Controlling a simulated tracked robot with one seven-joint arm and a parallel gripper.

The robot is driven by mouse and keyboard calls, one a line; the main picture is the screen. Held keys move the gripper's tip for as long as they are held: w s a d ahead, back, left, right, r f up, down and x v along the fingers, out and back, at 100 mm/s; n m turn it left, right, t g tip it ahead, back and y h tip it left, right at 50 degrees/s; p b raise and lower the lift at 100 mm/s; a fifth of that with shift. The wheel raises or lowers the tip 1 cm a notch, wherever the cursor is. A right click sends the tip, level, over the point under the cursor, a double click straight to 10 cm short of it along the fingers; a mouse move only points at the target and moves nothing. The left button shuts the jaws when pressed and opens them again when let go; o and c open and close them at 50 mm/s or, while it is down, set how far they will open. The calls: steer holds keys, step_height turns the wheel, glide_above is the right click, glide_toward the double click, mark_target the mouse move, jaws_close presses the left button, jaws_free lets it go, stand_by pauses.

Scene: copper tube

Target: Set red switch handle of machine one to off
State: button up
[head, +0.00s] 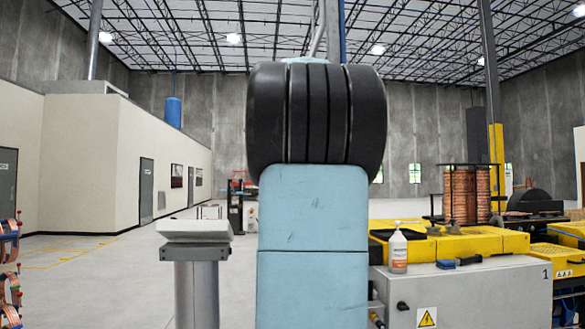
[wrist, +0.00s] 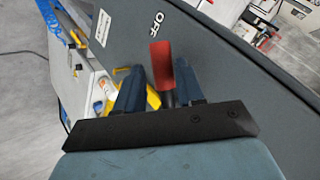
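The red switch handle (wrist: 161,64) shows in the wrist view, with a dark shaft below it, in front of a dark grey panel (wrist: 225,62). The word OFF (wrist: 155,24) is printed on the panel just beyond the handle's upper end. My gripper (wrist: 158,68) has its two blue fingers apart, one on each side of the handle. A gap shows on the left; on the right the handle looks close to the finger, and I cannot tell whether they touch. In the head view neither handle nor gripper shows; a cabinet marked 1 (head: 480,297) stands at the right.
A grey post (head: 195,285) stands at the left. My arm blocks the middle. In the wrist view, a blue coiled hose (wrist: 50,20) hangs at upper left.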

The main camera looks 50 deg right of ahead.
steer(key=v, duration=0.9)
steer(key=shift+a+r, duration=0.15)
steer(key=shift+a, duration=0.05)
steer(key=shift+s, duration=0.1)
